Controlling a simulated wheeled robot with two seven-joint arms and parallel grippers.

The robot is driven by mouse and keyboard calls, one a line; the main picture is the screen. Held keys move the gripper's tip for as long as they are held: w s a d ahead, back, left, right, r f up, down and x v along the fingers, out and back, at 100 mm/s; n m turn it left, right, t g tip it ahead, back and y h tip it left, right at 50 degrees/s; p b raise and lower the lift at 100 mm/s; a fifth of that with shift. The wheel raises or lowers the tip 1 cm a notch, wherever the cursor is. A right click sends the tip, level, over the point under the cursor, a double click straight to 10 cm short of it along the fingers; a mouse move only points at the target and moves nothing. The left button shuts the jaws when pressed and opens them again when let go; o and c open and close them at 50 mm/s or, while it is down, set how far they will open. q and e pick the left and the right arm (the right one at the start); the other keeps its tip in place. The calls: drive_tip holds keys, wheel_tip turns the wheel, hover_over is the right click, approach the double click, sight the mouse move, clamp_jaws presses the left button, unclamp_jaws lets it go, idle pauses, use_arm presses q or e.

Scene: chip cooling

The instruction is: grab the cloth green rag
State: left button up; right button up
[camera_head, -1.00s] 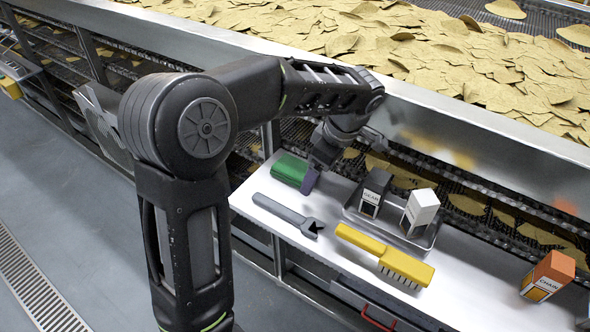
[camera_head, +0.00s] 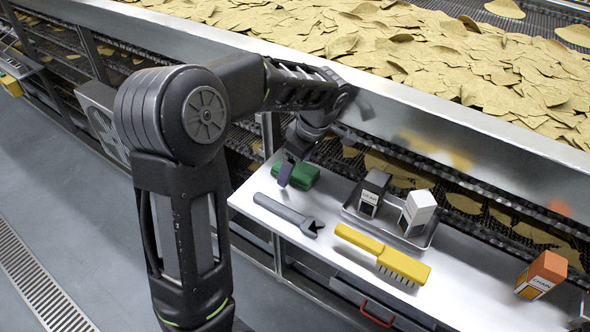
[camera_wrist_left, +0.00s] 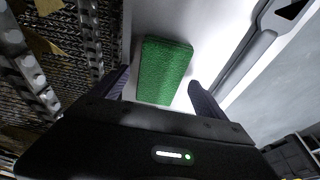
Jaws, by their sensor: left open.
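The green cloth rag (camera_head: 304,176) lies folded at the left end of the white shelf, partly hidden behind my left gripper (camera_head: 286,172) in the head view. In the left wrist view the rag (camera_wrist_left: 164,71) is a flat green block lying ahead of and between the two dark fingers of my left gripper (camera_wrist_left: 160,88). The fingers are spread wide, with a gap on both sides of the rag. The gripper is open and empty. My right gripper is not in view.
A grey wrench (camera_head: 288,213) lies close in front of the rag. The conveyor with chips (camera_head: 400,60) runs behind.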

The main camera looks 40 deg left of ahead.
sight(296, 169)
use_arm(q)
drive_tip(key=shift+c, duration=0.3)
drive_tip(key=c, duration=1.4)
drive_tip(key=shift+r, duration=0.1)
drive_tip(key=shift+s+r+b, duration=0.1)
drive_tip(key=shift+b, duration=0.25)
drive_tip(key=shift+r, duration=0.35)
wheel_tip(296, 169, up, 6)
drive_tip(key=shift+s+r+b, duration=0.1)
drive_tip(key=shift+b, duration=0.6)
drive_tip(key=s+b, duration=0.1)
drive_tip(key=s, duration=0.2)
drive_tip(key=s+b, duration=0.1)
drive_tip(key=s, duration=0.3)
drive_tip(key=s+b, duration=0.1)
drive_tip(key=s, duration=0.2)
drive_tip(key=shift+s+d+f, duration=0.1)
drive_tip(key=shift+s+f, duration=0.15)
drive_tip(key=shift+s, duration=0.05)
drive_tip(key=s+p, duration=0.1)
drive_tip(key=s, duration=0.8)
drive_tip(key=shift+d, duration=0.15)
drive_tip(key=shift+r, duration=0.1)
